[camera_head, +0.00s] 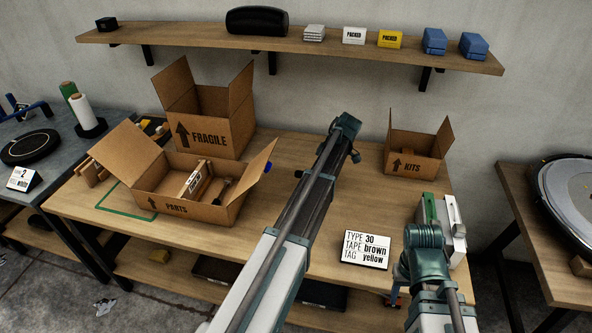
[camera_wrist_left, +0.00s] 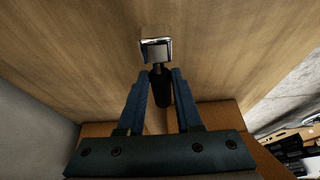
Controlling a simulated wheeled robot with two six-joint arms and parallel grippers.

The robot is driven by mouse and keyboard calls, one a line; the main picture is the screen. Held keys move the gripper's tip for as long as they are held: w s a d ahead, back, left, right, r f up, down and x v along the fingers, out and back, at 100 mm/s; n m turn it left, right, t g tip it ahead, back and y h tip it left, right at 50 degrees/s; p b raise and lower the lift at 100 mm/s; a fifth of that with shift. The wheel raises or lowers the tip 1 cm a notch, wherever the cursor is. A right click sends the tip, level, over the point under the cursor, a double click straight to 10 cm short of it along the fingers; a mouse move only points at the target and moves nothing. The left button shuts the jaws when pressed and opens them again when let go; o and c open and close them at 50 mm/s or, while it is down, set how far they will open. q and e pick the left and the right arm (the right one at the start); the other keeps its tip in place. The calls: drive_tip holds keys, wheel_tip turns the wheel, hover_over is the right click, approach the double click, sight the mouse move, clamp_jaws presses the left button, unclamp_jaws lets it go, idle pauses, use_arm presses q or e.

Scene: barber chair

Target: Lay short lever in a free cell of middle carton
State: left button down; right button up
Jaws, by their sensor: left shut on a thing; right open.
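In the left wrist view, my left gripper (camera_wrist_left: 162,76) is shut on a short lever (camera_wrist_left: 160,88) with a dark grip and a shiny square metal end. In the head view my left arm reaches to the middle back of the table, and the lever is hidden there. The carton marked PARTS (camera_head: 175,207) stands open at the left of the table, with a pale box (camera_head: 194,180) and a dark-handled part (camera_head: 223,189) inside. The FRAGILE carton (camera_head: 222,137) is behind it. The small KITS carton (camera_head: 405,164) is at the back right. My right gripper (camera_head: 425,237) is open at the front right.
A sign (camera_head: 365,250) reads type 30, tape brown, tag yellow. A white and green device (camera_head: 453,232) stands beside my right gripper. The wall shelf (camera_head: 280,44) holds several small boxes. Bare tabletop (camera_head: 358,205) lies between my arms.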

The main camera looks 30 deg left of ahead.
use_arm(q)
drive_tip(key=shift+w+d, duration=0.2)
drive_tip(key=shift+d, duration=0.7)
drive_tip(key=shift+w+d, duration=0.25)
drive_tip(key=shift+d, duration=0.65)
drive_tip(key=shift+w+d, duration=0.2)
drive_tip(key=shift+d, duration=0.7)
